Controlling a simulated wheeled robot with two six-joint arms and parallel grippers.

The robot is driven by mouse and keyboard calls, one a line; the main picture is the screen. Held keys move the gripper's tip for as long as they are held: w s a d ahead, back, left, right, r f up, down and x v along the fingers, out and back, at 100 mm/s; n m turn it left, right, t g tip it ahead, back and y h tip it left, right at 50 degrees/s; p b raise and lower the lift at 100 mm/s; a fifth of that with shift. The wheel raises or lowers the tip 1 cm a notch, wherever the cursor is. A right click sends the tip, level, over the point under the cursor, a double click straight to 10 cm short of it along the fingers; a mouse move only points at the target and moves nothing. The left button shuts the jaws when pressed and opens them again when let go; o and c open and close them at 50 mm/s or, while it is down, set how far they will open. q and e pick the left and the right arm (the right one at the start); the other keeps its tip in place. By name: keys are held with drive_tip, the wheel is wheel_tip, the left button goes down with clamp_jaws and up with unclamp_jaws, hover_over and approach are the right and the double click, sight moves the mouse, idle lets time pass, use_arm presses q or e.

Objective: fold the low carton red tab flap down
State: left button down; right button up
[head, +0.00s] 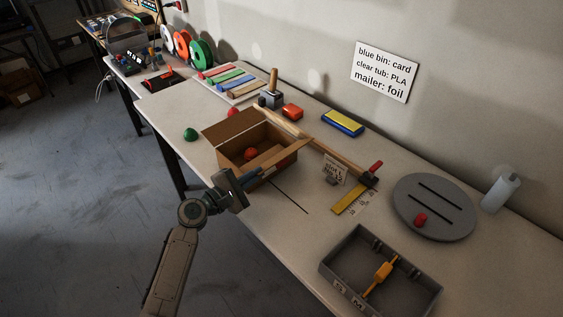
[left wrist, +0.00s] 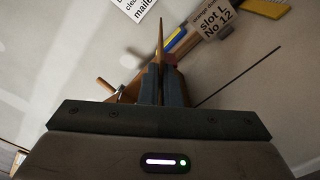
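My left gripper (head: 243,179) is at the near end of this flap. In the left wrist view its fingers (left wrist: 162,86) are close together, with the thin brown flap (left wrist: 160,48) edge-on in line with them. I cannot tell whether they pinch it. My right gripper is not in view.
A grey tray (head: 345,290) with an orange part, a grey round disc (head: 450,222) and a slot card (head: 334,167) are to the right. A wooden bar (head: 318,145) lies behind the carton. A green dome (head: 190,134) is left. The bench front is mostly clear.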

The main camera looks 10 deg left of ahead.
use_arm(q)
drive_tip(key=n+p, duration=0.2)
drive_tip(key=w+a+r+n+p, duration=0.1)
drive_tip(key=n+p, duration=0.1)
drive_tip(key=shift+a+r+p, duration=0.15)
drive_tip(key=shift+p, duration=0.25)
drive_tip(key=shift+r+n, duration=0.1)
drive_tip(key=shift+n, duration=0.2)
drive_tip(key=n+p, duration=0.1)
drive_tip(key=a+n+p, duration=0.1)
drive_tip(key=n, duration=0.1)
drive_tip(key=w+n+p, duration=0.1)
drive_tip(key=p, duration=0.1)
drive_tip(key=shift+w+a+r, duration=0.1)
drive_tip(key=shift+a+r, duration=0.15)
drive_tip(key=shift+a, duration=0.05)
